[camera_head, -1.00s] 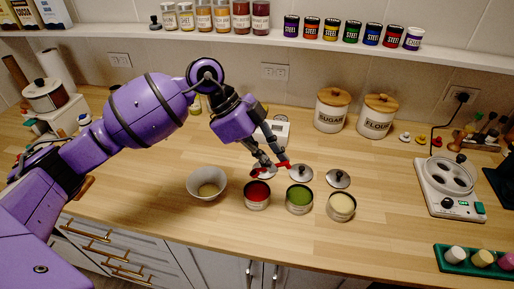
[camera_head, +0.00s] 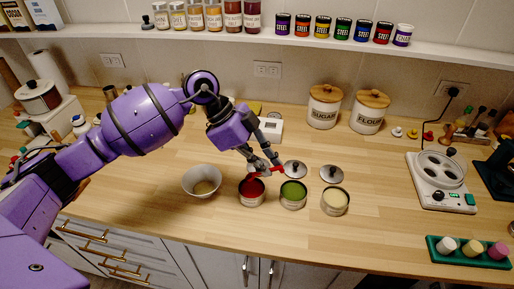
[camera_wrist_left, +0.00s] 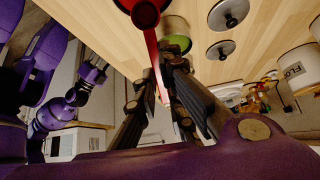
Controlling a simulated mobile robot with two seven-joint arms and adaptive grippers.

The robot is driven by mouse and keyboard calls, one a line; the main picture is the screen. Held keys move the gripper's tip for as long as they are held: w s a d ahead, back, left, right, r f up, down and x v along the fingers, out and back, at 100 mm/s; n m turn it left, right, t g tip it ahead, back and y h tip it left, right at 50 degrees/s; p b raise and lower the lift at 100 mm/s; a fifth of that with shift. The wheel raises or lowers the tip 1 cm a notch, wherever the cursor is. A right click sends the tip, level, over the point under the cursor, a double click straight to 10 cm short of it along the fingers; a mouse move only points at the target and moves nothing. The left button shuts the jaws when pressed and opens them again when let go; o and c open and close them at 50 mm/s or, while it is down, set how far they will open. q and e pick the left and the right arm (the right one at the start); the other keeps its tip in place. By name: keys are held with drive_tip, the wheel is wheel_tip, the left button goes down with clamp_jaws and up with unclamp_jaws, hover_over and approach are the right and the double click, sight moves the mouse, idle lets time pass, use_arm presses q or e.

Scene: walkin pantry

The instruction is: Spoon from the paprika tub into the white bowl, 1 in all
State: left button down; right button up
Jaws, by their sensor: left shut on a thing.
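My left gripper (camera_head: 269,164) is shut on a red spoon (camera_head: 277,170), which it holds over the back of the paprika tub. The spoon's handle shows between the fingers in the left wrist view (camera_wrist_left: 153,52). The paprika tub (camera_head: 251,194) is an open tin with red powder. The spoon's bowl end overlaps its back rim in the head view; I cannot tell whether it touches the powder. The white bowl (camera_head: 202,183) stands just left of the tub, with something tan in its bottom. My right gripper is not in view.
A tub of green powder (camera_head: 293,195) and a tub of cream powder (camera_head: 335,202) stand to the right. Loose lids (camera_head: 331,174) lie behind them. Sugar (camera_head: 323,108) and flour (camera_head: 369,113) canisters stand at the back.

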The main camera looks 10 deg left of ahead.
sight(258, 172)
use_arm(q)
wheel_tip(258, 172, down, 2)
drive_tip(key=shift+f, duration=1.5)
drive_tip(key=shift+r, duration=0.1)
drive_tip(key=shift+r, duration=3.7)
